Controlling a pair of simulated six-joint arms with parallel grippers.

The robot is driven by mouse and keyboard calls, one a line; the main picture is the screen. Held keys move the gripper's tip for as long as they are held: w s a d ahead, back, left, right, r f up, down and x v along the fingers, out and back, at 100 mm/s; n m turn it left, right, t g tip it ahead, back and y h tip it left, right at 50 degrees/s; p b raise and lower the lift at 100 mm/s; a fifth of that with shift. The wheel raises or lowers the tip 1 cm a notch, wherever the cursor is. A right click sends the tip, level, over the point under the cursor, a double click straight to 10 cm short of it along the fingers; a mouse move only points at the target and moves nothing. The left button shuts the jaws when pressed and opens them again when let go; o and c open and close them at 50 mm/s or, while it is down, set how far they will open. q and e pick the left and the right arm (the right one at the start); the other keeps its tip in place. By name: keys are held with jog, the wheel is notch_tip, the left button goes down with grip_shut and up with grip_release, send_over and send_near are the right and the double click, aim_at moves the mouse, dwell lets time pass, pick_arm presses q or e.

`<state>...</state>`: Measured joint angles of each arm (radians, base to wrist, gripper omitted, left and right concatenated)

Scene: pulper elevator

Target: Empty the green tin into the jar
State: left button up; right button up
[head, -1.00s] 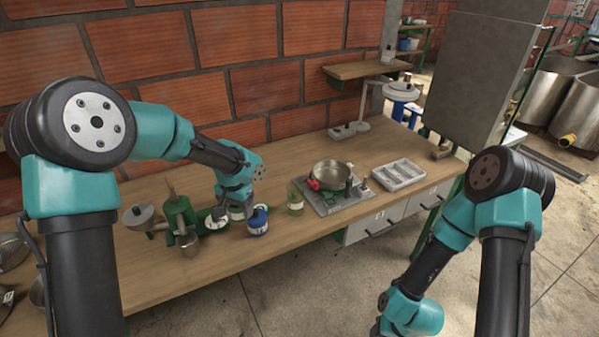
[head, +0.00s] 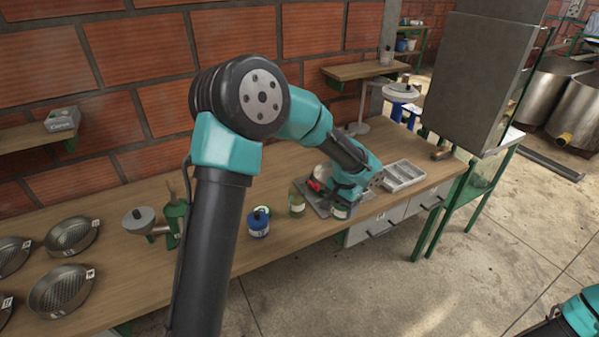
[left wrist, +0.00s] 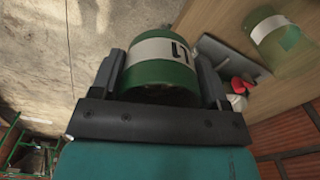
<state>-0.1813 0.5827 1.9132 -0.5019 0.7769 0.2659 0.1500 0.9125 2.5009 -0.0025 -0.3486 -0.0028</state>
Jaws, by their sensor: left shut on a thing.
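My left gripper (head: 345,197) is shut on the green tin (head: 340,212), at the front of the bench by the scale. In the left wrist view the tin (left wrist: 162,72) has a white band marked "L1" and sits between both fingers of the gripper (left wrist: 165,62). Its opening is not clear to see. The jar (head: 297,199), greenish glass with a pale label, stands on the bench just left of the tin, apart from it. The jar also shows at the upper right of the left wrist view (left wrist: 280,42). My right gripper is out of view.
A blue tin (head: 258,225) stands left of the jar. The scale (head: 316,207) is partly hidden behind my left arm, with something red (head: 313,184) on it. A grey compartment tray (head: 405,175) lies to the right. Several perforated pans (head: 60,288) lie at far left.

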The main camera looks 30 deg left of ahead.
pick_arm(q)
jog(key=shift+w+a, duration=0.1)
jog(key=shift+a, duration=0.25)
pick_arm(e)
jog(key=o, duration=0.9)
pick_arm(q)
jog(key=w+a+r+y, duration=0.1)
jog(key=a, duration=0.9)
jog(key=w+a+r+y, duration=0.1)
jog(key=a, duration=1)
jog(key=shift+w+a+r+n+y, duration=0.25)
jog(key=shift+w+n+y, duration=0.05)
jog(key=shift+y, duration=0.1)
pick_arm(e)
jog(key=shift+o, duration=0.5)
